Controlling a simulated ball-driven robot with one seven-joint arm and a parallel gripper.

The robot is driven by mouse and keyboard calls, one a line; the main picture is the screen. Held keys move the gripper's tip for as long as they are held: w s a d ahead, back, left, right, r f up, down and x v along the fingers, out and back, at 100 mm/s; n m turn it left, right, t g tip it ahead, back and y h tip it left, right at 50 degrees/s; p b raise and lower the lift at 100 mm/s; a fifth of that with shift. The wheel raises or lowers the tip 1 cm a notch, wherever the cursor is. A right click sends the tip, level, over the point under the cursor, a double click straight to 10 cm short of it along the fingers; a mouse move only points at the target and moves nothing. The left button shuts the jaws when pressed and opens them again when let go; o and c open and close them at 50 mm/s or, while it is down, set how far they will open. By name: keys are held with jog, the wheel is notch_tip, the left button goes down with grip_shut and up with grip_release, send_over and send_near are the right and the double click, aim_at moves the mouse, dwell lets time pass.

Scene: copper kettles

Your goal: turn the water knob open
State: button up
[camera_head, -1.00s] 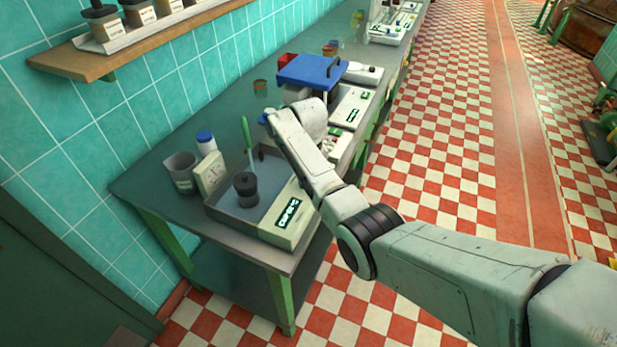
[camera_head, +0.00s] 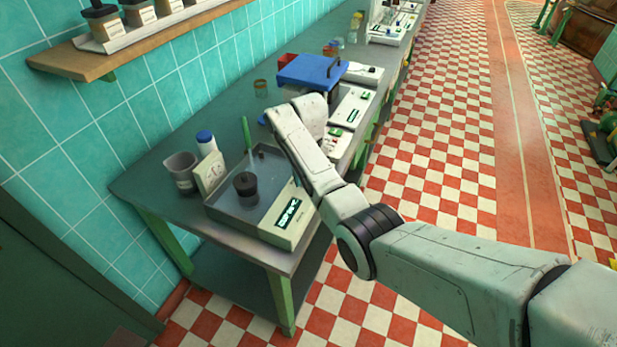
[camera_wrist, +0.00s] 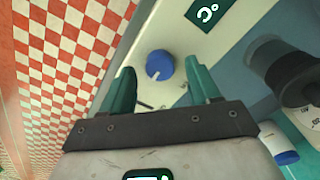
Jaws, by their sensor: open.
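The blue round water knob (camera_wrist: 160,65) sits on a pale panel in the wrist view, with a dark mark line and small print near it. My gripper (camera_wrist: 163,84) is open, its two green fingers on either side below the knob, with the knob ahead of and between the fingertips. I see no clear contact. In the head view my arm hides the gripper and the knob. The pale device (camera_head: 283,240) with a dark display stands on the near end of the bench.
The bench (camera_head: 150,188) runs along a tiled wall. A blue-lidded machine (camera_head: 312,70) stands farther back.

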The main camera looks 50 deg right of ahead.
notch_tip(320, 180, up, 10)
jog(key=b, duration=0.1)
jog(key=shift+f, duration=0.2)
dwell(0.7)
